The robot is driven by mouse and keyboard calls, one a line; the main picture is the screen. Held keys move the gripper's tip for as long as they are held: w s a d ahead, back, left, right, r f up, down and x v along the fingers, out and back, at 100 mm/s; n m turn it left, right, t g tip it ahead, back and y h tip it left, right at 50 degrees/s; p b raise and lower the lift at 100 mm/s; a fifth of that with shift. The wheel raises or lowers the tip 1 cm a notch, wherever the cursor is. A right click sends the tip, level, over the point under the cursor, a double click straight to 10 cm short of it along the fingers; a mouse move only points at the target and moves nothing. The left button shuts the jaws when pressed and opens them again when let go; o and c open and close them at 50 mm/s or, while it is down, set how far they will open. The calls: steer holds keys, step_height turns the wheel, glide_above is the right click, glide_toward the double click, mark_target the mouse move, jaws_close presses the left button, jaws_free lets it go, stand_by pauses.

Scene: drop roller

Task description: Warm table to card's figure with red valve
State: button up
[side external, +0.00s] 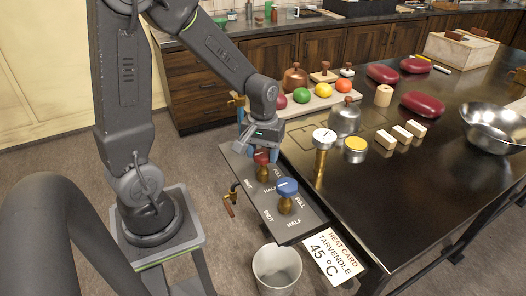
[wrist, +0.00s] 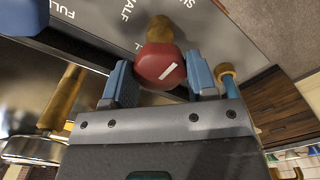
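The red valve (side external: 261,156) is a round knob on a brass stem, on the dark panel (side external: 250,188) marked SHUT, HALF and FULL. In the wrist view the red knob (wrist: 160,66) has a white line, tilted in the picture. My gripper (side external: 260,152) is down at it, its blue fingers either side of the knob; I cannot tell whether they press on it. The blue valve (side external: 287,187) stands nearer the camera on the same panel. The heat card (side external: 332,256) reads "TARVENDLE 45 °C". The dark table (side external: 410,190) stands to the right.
A brass post with a white dial (side external: 323,138) and a yellow-topped tin (side external: 355,148) stand near the panel. Pale blocks (side external: 402,134), a steel bowl (side external: 494,125) and red cushions (side external: 422,104) are on the table. A bucket (side external: 277,271) stands below the panel.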

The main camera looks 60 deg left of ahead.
mark_target(263, 153)
steer(key=o, duration=0.4)
steer(key=shift+o, duration=0.2)
step_height(263, 153, up, 14)
stand_by(0.4)
